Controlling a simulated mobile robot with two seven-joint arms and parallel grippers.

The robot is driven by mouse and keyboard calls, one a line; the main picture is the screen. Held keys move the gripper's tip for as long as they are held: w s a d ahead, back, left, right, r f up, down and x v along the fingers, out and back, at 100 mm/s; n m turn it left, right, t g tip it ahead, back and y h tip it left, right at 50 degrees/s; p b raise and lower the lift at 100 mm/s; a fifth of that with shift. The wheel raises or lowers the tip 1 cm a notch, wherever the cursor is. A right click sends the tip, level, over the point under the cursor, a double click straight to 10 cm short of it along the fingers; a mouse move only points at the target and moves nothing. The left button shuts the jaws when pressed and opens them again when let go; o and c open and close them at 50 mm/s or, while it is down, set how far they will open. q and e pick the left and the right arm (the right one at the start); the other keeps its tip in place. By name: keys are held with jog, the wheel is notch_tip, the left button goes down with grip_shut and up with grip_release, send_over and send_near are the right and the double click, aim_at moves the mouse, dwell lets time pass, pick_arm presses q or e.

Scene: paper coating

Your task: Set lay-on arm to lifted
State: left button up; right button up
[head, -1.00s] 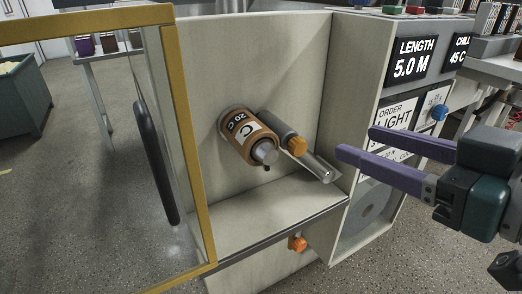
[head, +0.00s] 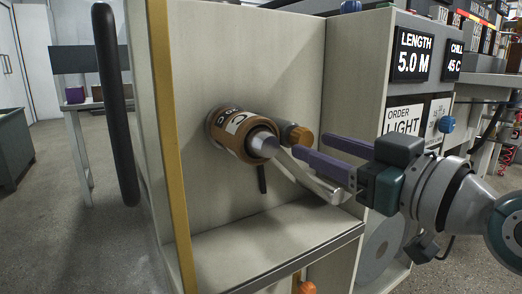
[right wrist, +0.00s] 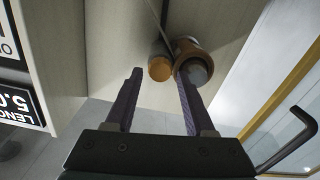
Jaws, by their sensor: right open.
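The roll (head: 226,134), brown with a white label and a grey core end, sticks out of the cream cabinet's back wall. Beside it is an orange-capped cylinder (head: 299,136). A grey bar (head: 318,184), apparently the lay-on arm, slopes down to the right, partly hidden behind my fingers. My right gripper (head: 308,147) is open, its purple fingers reaching into the bay near the orange cap. In the right wrist view, the orange cap (right wrist: 159,68) shows beyond the gap between the fingers, and one fingertip overlaps the roll (right wrist: 190,50); contact cannot be told. My left gripper is out of view.
The yellow-framed door (head: 168,130) with a black handle (head: 117,110) stands open at the left. The bay's ledge (head: 250,240) lies below the roll. An orange knob (head: 305,287) sits under it. A side wall (head: 352,85) and displays bound the right.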

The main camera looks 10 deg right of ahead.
aim_at(306, 142)
jog(key=shift+b+x, duration=0.3)
jog(key=shift+x, duration=1.2)
grip_shut()
dwell(0.4)
